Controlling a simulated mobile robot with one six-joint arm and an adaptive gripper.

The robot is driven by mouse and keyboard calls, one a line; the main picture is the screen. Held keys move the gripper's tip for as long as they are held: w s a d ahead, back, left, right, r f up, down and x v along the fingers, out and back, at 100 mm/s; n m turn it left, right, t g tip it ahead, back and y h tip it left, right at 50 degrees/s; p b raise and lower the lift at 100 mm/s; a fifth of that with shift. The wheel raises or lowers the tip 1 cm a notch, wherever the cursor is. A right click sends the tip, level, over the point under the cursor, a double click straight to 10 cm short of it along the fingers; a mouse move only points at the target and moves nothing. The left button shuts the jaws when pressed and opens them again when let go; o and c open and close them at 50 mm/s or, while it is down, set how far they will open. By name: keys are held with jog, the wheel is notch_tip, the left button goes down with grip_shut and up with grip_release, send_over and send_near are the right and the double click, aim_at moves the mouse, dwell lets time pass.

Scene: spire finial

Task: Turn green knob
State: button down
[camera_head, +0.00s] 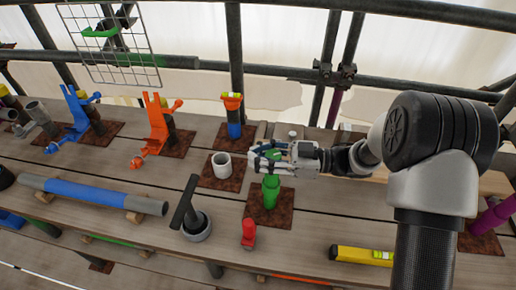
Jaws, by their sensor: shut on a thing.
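The green knob (271,184) stands upright on a brown square plate (284,217) near the middle of the bench in the head view. My gripper (264,158) comes in from the right at the top of the green knob, with its fingers pointing left. The fingers are shut on the knob's upper part, which they mostly hide. The lower green part shows below them.
A white cup (221,165) stands close left of my gripper, and a blue post with an orange top (233,116) behind it. Scaffold bars (330,70) run behind.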

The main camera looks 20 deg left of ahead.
jog(key=shift+s+d+n+g+h+p, duration=0.1)
jog(key=shift+s+n+g+h+p, duration=0.15)
jog(key=shift+n+g+h, duration=0.45)
jog(key=shift+s+d+n+g+h+p, duration=0.1)
jog(key=shift+n+g+p, duration=0.25)
jog(key=shift+g, duration=0.65)
jog(key=shift+r+n, duration=0.1)
jog(key=shift+n, duration=0.15)
jog(key=c, duration=1.6)
grip_release()
jog(key=shift+o, duration=0.6)
